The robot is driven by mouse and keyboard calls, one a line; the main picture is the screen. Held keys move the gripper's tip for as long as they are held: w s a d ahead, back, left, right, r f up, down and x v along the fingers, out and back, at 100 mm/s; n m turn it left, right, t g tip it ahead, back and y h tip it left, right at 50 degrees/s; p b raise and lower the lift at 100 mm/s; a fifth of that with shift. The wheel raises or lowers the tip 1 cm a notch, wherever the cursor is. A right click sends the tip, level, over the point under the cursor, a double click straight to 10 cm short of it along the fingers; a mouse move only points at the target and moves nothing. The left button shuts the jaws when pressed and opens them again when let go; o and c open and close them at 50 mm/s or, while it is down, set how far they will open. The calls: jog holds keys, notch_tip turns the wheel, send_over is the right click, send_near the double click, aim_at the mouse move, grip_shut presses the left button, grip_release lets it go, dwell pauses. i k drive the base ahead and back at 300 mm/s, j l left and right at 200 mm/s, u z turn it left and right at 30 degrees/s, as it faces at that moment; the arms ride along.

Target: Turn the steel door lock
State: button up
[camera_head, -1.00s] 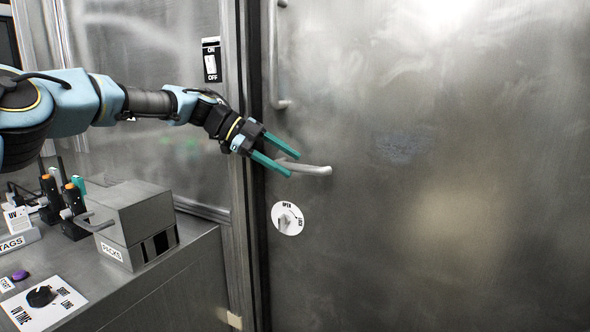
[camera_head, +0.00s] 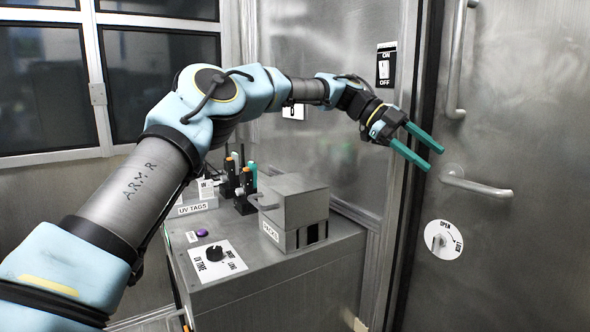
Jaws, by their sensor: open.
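The door lock (camera_head: 443,240) is a round white plate with a small steel turn knob, on the steel door (camera_head: 530,130) at the right of the head view. Its plate reads OPEN at the top and has other lettering at the right. A lever handle (camera_head: 475,184) sits just above it. My gripper (camera_head: 435,160) is open and empty, its two teal fingers pointing right and down. It is above and slightly left of the lock, near the lever handle's left end, and not on the lock. I cannot tell its exact distance from the door.
A steel counter (camera_head: 330,275) holds a grey box (camera_head: 293,205), a UV time dial (camera_head: 215,252), a purple button (camera_head: 202,232) and UV tags (camera_head: 198,208). An ON/OFF switch (camera_head: 385,66) is on the wall left of the door. A vertical bar handle (camera_head: 460,60) is higher on the door.

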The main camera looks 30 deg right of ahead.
aim_at(439, 240)
jog(key=i+j, duration=0.65)
jog(key=i, duration=0.25)
